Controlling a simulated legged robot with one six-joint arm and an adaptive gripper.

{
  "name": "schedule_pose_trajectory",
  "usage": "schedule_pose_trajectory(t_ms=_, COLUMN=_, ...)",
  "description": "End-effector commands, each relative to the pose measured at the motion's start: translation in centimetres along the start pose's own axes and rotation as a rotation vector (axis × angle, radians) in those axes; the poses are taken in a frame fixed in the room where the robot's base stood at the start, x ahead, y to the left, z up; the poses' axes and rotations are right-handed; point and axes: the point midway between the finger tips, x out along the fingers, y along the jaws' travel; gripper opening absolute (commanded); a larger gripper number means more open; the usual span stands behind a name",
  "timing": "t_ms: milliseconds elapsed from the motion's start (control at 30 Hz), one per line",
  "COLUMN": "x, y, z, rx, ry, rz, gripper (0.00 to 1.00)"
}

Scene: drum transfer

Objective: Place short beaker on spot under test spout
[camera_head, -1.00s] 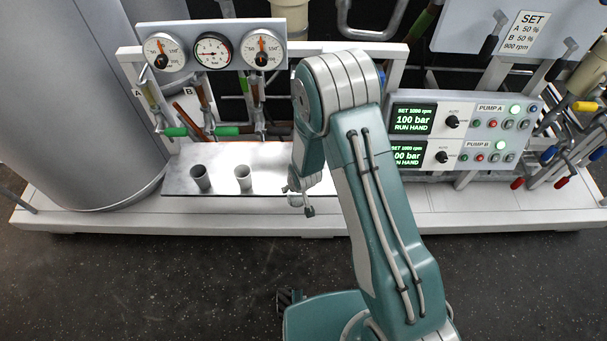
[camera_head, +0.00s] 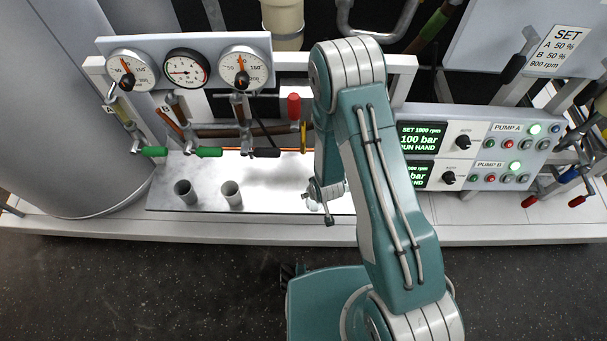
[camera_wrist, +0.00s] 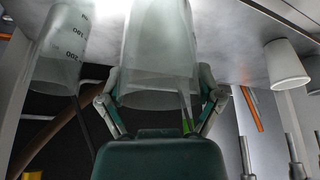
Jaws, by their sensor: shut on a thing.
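My gripper (camera_head: 322,197) is low over the pale bench plate (camera_head: 275,178) in the head view, partly hidden by my arm. In the wrist view, which shows the scene upside down, my gripper (camera_wrist: 160,102) has its fingers on both sides of a clear beaker (camera_wrist: 158,45). A second clear beaker (camera_wrist: 62,45) with dark volume marks is beside it at the picture's left. I cannot tell their relative heights. In the head view the held beaker is hardly visible. I cannot clearly pick out the test spout or its spot.
Two grey cups (camera_head: 185,192) (camera_head: 231,194) stand left on the plate; a white cup (camera_wrist: 287,65) shows in the wrist view. Valves with green handles (camera_head: 208,152), a red handle (camera_head: 294,105) and gauges (camera_head: 185,68) are behind. A pump panel (camera_head: 470,155) is at right.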

Motion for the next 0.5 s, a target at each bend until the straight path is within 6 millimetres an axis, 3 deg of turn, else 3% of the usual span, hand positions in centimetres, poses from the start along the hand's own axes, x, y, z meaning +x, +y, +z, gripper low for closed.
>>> schedule_pose_trajectory(t_ms=300, x=5.5, y=0.1, z=-4.5, rx=0.000, ry=0.000, rz=-0.001, gripper=0.43)
schedule_pose_trajectory(t_ms=500, x=6.9, y=0.1, z=-5.8, rx=0.000, ry=0.001, rz=0.000, gripper=0.43)
